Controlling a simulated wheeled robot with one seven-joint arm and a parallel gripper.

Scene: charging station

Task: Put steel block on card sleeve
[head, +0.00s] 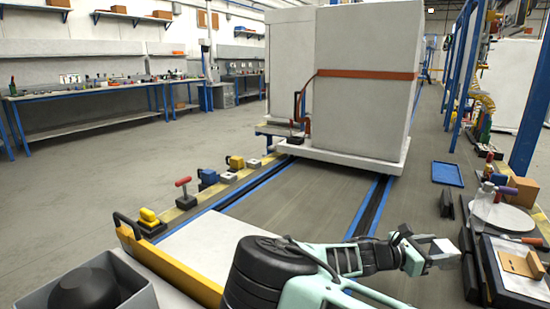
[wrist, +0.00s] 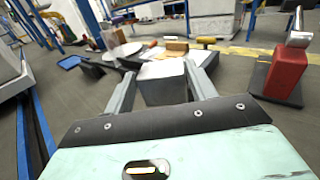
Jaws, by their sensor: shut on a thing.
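The steel block (wrist: 163,84) is a grey block between the two fingers of my gripper (wrist: 162,80) in the wrist view. My gripper is shut on it. In the head view my gripper (head: 442,254) is at the lower right, with the pale grey block at its tip. The card sleeve (head: 523,264) looks like a tan folded piece lying on a white sheet to the right of my gripper. A tan piece, probably the same sleeve, shows beyond the block in the wrist view (wrist: 177,46). The block is held apart from it.
A round grey plate (head: 503,217) lies behind the sleeve, with bottles and a red-handled tool (head: 520,239) near it. A blue tray (head: 447,174) lies farther back. A red block-shaped object (wrist: 288,70) stands at the right of the wrist view.

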